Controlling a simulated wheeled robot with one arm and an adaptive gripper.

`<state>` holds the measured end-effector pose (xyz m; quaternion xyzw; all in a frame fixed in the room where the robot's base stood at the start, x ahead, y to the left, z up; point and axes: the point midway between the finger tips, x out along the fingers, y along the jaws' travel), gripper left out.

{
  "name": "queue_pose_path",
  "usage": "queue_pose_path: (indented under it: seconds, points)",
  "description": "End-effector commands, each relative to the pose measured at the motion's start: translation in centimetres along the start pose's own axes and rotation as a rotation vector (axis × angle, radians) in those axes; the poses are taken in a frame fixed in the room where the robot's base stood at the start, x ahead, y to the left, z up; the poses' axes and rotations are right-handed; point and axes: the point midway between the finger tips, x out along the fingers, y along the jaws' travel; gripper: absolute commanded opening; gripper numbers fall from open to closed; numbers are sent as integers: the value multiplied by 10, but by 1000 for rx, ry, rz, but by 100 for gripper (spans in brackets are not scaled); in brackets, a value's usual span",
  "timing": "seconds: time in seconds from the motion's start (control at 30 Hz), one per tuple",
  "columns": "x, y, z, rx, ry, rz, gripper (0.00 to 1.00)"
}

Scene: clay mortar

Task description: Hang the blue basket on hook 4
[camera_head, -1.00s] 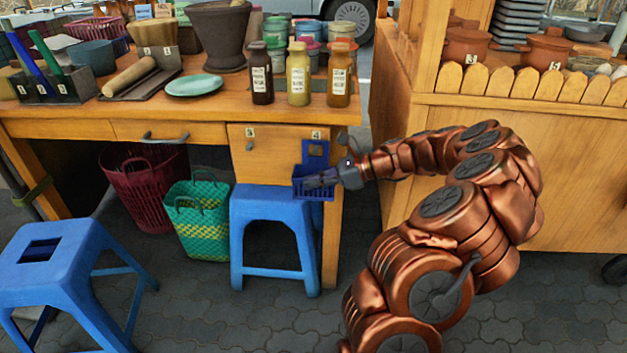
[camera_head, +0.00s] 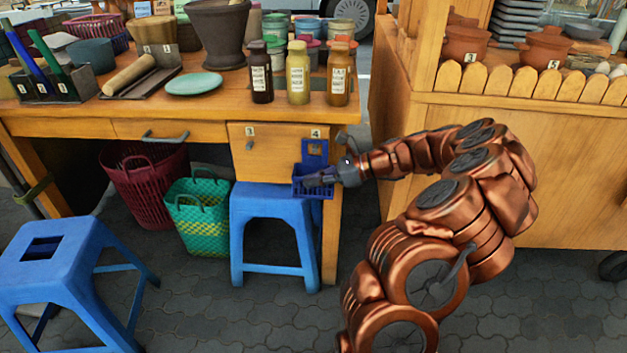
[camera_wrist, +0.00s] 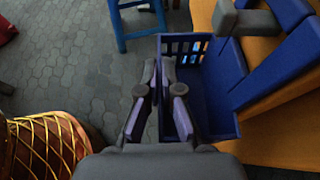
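The blue basket (camera_head: 313,187) is upright against the desk's right drawer front, below the label 4. Its tall back plate has an opening near the top. In the wrist view the basket (camera_wrist: 221,92) shows its open inside and slotted side wall. A grey hook (camera_wrist: 243,20) shows by the back plate; whether it passes through the opening I cannot tell. My gripper (camera_head: 322,180) reaches in from the right at the basket's rim. In the wrist view its fingers (camera_wrist: 159,72) lie close on both sides of the near wall and look shut on it.
A blue stool (camera_head: 270,190) stands just under the basket, and another stool (camera_head: 75,255) at left. Hook 3 (camera_head: 249,146) is left of the basket. Jars (camera_head: 298,85) stand above on the desk. A wooden cart (camera_head: 480,150) is at right.

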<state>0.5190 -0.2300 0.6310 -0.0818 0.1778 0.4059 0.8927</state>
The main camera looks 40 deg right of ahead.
Motion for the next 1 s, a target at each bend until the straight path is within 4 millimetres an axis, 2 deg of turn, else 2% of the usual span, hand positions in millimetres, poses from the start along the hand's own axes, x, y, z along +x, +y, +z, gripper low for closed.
queue_pose_path:
  seconds: [0.3, 0.4, 0.63, 1.0]
  points:
    - [0, 0, 0, 0, 0, 0, 0]
    - [0, 0, 0, 0, 0, 0, 13]
    - [0, 0, 0, 0, 0, 0, 35]
    - [-4, 0, 0, 0, 1, -2, 35]
